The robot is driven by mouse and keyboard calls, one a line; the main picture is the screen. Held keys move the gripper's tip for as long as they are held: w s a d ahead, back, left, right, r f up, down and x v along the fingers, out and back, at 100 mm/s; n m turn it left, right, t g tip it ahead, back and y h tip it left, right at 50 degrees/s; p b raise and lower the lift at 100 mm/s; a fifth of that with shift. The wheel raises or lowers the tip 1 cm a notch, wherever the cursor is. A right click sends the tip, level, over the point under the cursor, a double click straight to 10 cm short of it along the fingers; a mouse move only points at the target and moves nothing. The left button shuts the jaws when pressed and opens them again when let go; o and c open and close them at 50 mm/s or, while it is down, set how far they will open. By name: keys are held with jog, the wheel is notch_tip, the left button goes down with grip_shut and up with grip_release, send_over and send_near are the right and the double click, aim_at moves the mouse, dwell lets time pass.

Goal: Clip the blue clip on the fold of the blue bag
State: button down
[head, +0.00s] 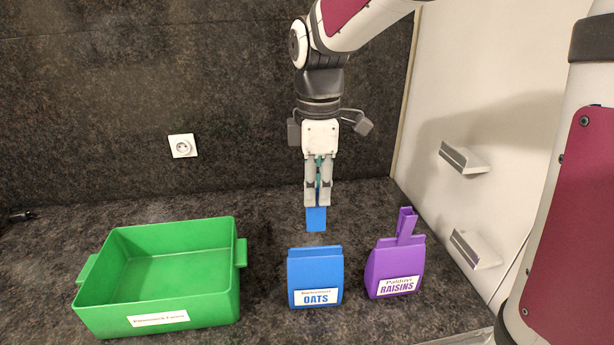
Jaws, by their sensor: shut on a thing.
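The blue bag (315,270) stands upright on the dark counter in the middle of the head view, with a white label reading OATS and its folded top edge facing up. My gripper (318,203) points down above and slightly behind the bag in the picture. It is shut on the blue clip (316,219), whose lower part sticks out below the fingertips. The clip is apart from the bag in the picture, with a small gap showing above the fold. The upper part of the clip is partly hidden between the fingers.
A purple RAISINS bag (393,270) with a purple clip (405,224) on its top stands right of the blue bag. An open, empty green crate (232,300) sits at left. A wall with two light brackets (464,158) bounds the right side.

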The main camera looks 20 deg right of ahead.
aim_at(316, 219)
jog(key=shift+p, duration=0.3)
jog(key=shift+f+b, duration=0.4)
jog(key=shift+f, duration=2.1)
jog(key=shift+p, duration=0.8)
jog(key=shift+f, duration=1.15)
dwell(0.4)
jog(key=c, duration=1.9)
grip_release()
